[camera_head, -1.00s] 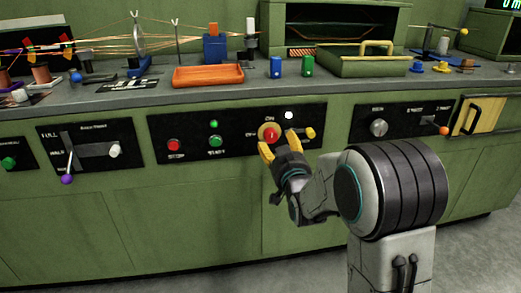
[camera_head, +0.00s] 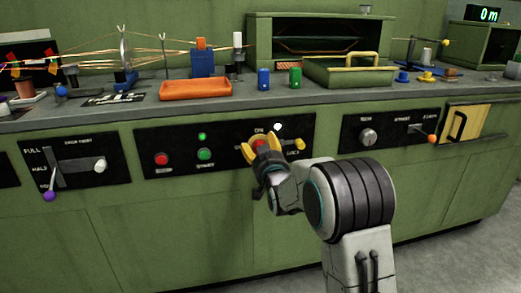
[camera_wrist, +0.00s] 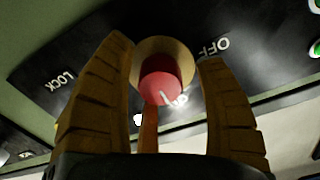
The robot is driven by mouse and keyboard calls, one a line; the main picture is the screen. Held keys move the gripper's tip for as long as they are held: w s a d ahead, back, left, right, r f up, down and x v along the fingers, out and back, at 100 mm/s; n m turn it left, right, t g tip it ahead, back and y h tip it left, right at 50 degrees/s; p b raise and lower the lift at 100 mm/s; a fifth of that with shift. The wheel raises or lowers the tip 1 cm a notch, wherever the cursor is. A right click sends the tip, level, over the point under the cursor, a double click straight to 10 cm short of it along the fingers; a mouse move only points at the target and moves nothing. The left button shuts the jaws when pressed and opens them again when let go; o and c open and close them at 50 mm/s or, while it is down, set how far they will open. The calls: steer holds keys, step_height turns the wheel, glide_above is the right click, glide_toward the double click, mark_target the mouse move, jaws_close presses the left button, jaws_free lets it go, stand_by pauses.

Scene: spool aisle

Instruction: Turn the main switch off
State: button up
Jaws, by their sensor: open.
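The main switch (camera_head: 260,143) is a red round knob on a yellow disc, set in a black panel with ON above it. In the wrist view, the red knob (camera_wrist: 163,80) and yellow disc (camera_wrist: 148,50) show between the fingers, with OFF to the upper right and LOCK to the left. My gripper (camera_head: 265,151) is open, its yellow fingers either side of the knob; I cannot tell whether they touch it. The fingers hide part of the switch in the head view.
Red (camera_head: 161,159) and green (camera_head: 204,154) buttons lie left. The counter edge (camera_head: 200,109) juts above, carrying an orange tray (camera_head: 195,90). The floor at lower right is clear.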

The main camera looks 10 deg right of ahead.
steer(key=shift+w, duration=0.1)
steer(key=shift+c, duration=0.3)
steer(key=shift+r, duration=0.1)
steer(key=c, duration=1.1)
steer(key=shift+c, duration=0.2)
steer(key=n, duration=0.8)
steer(key=shift+r+n, duration=0.1)
steer(key=shift+n, duration=0.2)
steer(key=n, duration=0.4)
steer(key=shift+n, duration=2.6)
